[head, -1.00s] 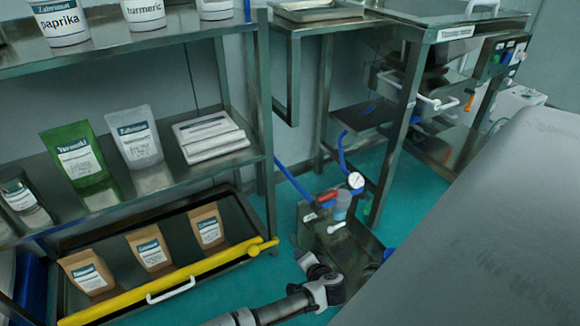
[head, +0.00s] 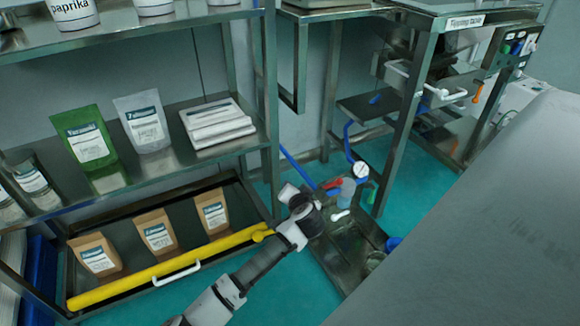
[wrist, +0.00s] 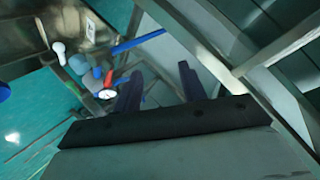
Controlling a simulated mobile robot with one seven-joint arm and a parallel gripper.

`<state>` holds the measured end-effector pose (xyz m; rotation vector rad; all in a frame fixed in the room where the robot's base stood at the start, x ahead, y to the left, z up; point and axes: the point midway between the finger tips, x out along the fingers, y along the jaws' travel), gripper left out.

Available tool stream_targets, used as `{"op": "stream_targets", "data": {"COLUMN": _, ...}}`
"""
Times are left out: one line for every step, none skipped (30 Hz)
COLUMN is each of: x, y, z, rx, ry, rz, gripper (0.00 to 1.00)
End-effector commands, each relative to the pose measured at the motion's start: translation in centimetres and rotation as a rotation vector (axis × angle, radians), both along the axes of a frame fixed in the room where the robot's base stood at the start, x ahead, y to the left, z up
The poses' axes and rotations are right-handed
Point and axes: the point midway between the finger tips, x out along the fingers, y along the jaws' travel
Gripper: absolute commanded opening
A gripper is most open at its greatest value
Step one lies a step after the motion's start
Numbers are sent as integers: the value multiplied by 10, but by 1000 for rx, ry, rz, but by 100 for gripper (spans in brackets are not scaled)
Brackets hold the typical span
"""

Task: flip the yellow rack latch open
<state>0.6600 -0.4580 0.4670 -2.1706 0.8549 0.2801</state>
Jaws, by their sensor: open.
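The yellow rack latch (head: 262,235) is a rounded piece at the right end of a long yellow bar (head: 165,270) across the front of the lower rack shelf. My gripper shows in the wrist view (wrist: 160,88) with its two dark fingers apart and nothing between them. In the head view my arm's end is right of the latch and a little above it in the picture, apart from it. My fingertips cannot be made out there. The latch is not recognisable in the wrist view.
Brown pouches (head: 158,232) stand behind the bar, above a white handle (head: 177,273). A pressure gauge (head: 361,170) with blue hose and a red-handled valve is right of my arm. A large grey surface (head: 470,225) fills the lower right. Teal floor (head: 285,285) is open below.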

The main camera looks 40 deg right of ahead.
Motion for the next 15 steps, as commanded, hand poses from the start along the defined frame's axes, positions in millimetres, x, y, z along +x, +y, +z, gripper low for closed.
{"op": "stream_targets", "data": {"x": 4, "y": 1, "z": 6, "rx": -15, "ry": -2, "rz": 4, "gripper": 41}}
{"op": "stream_targets", "data": {"x": 6, "y": 2, "z": 9, "rx": -22, "ry": -2, "rz": 6, "gripper": 41}}
{"op": "stream_targets", "data": {"x": 8, "y": 2, "z": 13, "rx": -31, "ry": -4, "rz": 7, "gripper": 41}}
{"op": "stream_targets", "data": {"x": 10, "y": 3, "z": 15, "rx": -37, "ry": -5, "rz": 8, "gripper": 41}}
{"op": "stream_targets", "data": {"x": 11, "y": 3, "z": 17, "rx": -42, "ry": -5, "rz": 9, "gripper": 41}}
{"op": "stream_targets", "data": {"x": 12, "y": 3, "z": 19, "rx": -47, "ry": -6, "rz": 10, "gripper": 41}}
{"op": "stream_targets", "data": {"x": 13, "y": 3, "z": 21, "rx": -50, "ry": -7, "rz": 11, "gripper": 41}}
{"op": "stream_targets", "data": {"x": 14, "y": 4, "z": 22, "rx": -53, "ry": -7, "rz": 10, "gripper": 41}}
{"op": "stream_targets", "data": {"x": 14, "y": 4, "z": 23, "rx": -55, "ry": -7, "rz": 11, "gripper": 41}}
{"op": "stream_targets", "data": {"x": 15, "y": 4, "z": 23, "rx": -57, "ry": -8, "rz": 12, "gripper": 41}}
{"op": "stream_targets", "data": {"x": 15, "y": 4, "z": 24, "rx": -57, "ry": -8, "rz": 11, "gripper": 41}}
{"op": "stream_targets", "data": {"x": 15, "y": 4, "z": 24, "rx": -57, "ry": -8, "rz": 11, "gripper": 41}}
{"op": "stream_targets", "data": {"x": 15, "y": 4, "z": 24, "rx": -57, "ry": -8, "rz": 11, "gripper": 41}}
{"op": "stream_targets", "data": {"x": 15, "y": 4, "z": 24, "rx": -57, "ry": -8, "rz": 11, "gripper": 41}}
{"op": "stream_targets", "data": {"x": 15, "y": 4, "z": 24, "rx": -57, "ry": -8, "rz": 11, "gripper": 41}}
